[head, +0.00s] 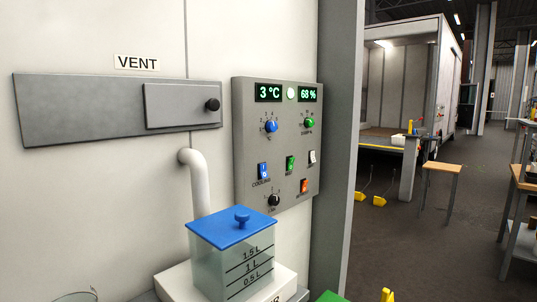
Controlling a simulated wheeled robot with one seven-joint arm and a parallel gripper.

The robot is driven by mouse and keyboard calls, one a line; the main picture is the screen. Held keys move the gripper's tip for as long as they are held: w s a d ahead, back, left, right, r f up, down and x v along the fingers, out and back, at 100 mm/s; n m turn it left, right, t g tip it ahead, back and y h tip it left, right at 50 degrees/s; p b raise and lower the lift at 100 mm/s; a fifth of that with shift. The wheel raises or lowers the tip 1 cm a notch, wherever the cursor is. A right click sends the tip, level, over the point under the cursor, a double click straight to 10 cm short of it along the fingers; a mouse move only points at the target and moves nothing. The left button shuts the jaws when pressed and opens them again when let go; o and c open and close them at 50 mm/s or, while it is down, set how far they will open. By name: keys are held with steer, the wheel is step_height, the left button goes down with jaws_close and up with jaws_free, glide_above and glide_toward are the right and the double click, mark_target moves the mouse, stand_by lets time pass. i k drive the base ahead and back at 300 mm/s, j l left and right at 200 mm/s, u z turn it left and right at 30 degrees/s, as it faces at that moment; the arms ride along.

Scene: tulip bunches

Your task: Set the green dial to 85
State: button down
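The green dial (309,124) is a round knob with a ring of small marks on the upper right of a grey control panel (245,150). The panel is fixed to the white wall. Above the dial a small display (308,94) reads 68 %. The dial's label and the numbers around it are too small to read surely. My gripper is not in view, and nothing touches or covers the dial.
The panel also has a blue dial (271,126), a black dial (274,200), several switches and a 3 °C display (268,93). A clear tank (222,268) with a blue lid (238,226) stands below. A VENT slider (190,105) is left.

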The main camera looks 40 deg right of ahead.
mark_target(309, 122)
steer(key=i, duration=0.15)
steer(key=i+z, duration=0.15)
steer(key=z, duration=0.3)
steer(key=i+z, duration=0.2)
steer(key=z, duration=1.05)
